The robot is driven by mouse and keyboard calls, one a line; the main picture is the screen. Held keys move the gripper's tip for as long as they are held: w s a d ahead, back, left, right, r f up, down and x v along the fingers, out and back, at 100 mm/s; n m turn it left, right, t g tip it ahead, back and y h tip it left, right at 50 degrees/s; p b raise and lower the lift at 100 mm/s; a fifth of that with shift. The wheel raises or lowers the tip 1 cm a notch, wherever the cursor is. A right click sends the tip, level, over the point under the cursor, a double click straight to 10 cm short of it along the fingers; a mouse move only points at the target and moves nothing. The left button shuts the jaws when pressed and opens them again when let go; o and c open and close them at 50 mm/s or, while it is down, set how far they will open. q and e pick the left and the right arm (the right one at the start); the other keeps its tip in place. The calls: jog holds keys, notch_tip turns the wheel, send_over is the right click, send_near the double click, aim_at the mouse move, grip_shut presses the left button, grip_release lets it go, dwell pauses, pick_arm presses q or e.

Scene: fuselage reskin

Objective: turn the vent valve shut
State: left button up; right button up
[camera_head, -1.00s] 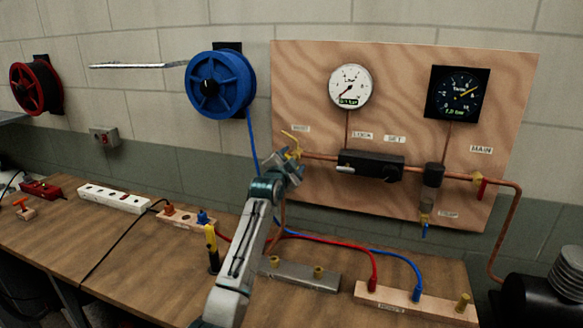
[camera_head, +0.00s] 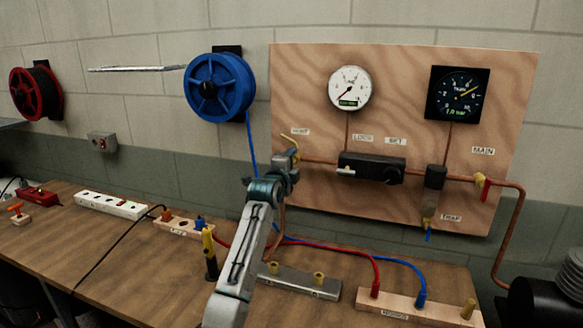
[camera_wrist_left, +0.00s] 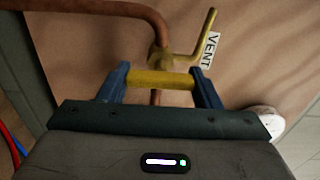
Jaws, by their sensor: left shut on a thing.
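The vent valve (camera_wrist_left: 162,60) is a brass fitting on the left end of the copper pipe, low on the plywood board. A bent brass piece (camera_wrist_left: 207,35) rises from it beside the VENT label (camera_wrist_left: 211,48); it also shows in the head view (camera_head: 290,140). My left gripper (camera_wrist_left: 160,83) is at the valve, its blue fingers shut on the valve's yellow handle (camera_wrist_left: 155,79), which lies across between them. In the head view my left gripper (camera_head: 291,156) hides most of the handle and valve body. My right gripper is out of view.
The plywood board (camera_head: 400,80) carries a white gauge (camera_head: 350,88), a dark gauge (camera_head: 457,92), a black regulator (camera_head: 370,168) and the main valve (camera_head: 482,186). A blue hose reel (camera_head: 218,87) hangs left. Cables and terminal blocks lie on the bench (camera_head: 140,265) below.

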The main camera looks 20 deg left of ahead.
pick_arm(q)
jog(key=shift+f, duration=0.1)
dwell(0.3)
jog(key=o, duration=1)
jog(key=s+b, duration=0.3)
jog(key=s, duration=0.7)
jog(key=shift+s+a, duration=0.15)
jog(key=shift+s, duration=0.25)
